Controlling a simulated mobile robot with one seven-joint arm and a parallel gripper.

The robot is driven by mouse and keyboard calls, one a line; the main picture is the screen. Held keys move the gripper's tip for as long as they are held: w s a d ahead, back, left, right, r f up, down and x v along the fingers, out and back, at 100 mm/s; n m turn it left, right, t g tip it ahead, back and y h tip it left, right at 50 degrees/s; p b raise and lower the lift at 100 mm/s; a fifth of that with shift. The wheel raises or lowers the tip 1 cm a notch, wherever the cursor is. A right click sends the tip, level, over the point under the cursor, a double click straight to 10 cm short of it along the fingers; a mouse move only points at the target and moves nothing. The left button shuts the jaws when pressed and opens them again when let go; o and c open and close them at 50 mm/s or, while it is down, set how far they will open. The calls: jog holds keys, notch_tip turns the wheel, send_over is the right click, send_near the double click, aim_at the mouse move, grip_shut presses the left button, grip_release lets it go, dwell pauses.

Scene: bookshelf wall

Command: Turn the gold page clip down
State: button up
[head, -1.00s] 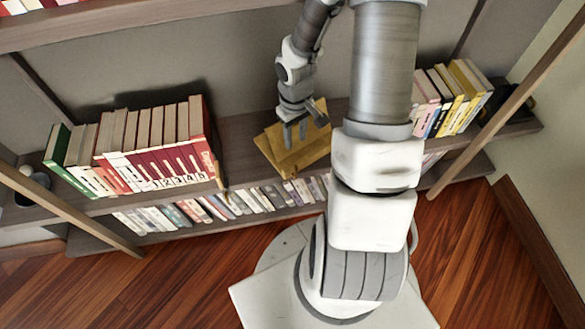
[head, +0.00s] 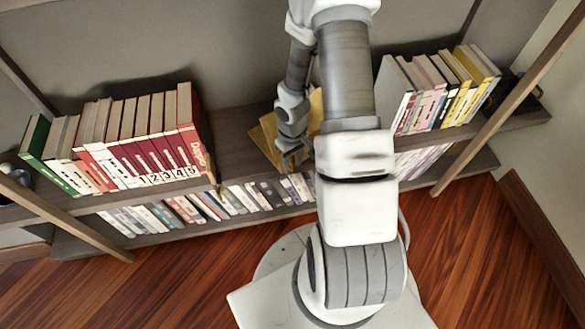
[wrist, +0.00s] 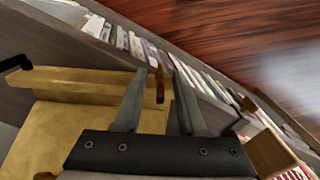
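A gold book stand (head: 266,138) with a raised front lip rests on the shelf, partly hidden by my arm in the head view. In the wrist view the stand (wrist: 65,120) fills the lower left. A small brownish-gold clip (wrist: 160,88) sticks up at the right part of its lip. A black clip (wrist: 15,65) is at the lip's left end. My gripper (wrist: 157,68) is open, with its fingers on either side of the brownish-gold clip in the picture; I cannot tell whether they touch it. In the head view my gripper (head: 293,162) is at the stand's front.
A row of red and white books (head: 150,140) stands to the left and yellow and white books (head: 440,90) to the right. A lower shelf of books (head: 235,200) runs below. A wooden block (wrist: 268,152) is at the right in the wrist view.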

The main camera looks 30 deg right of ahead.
jog(key=shift+f, duration=0.65)
grip_shut()
dwell(1.0)
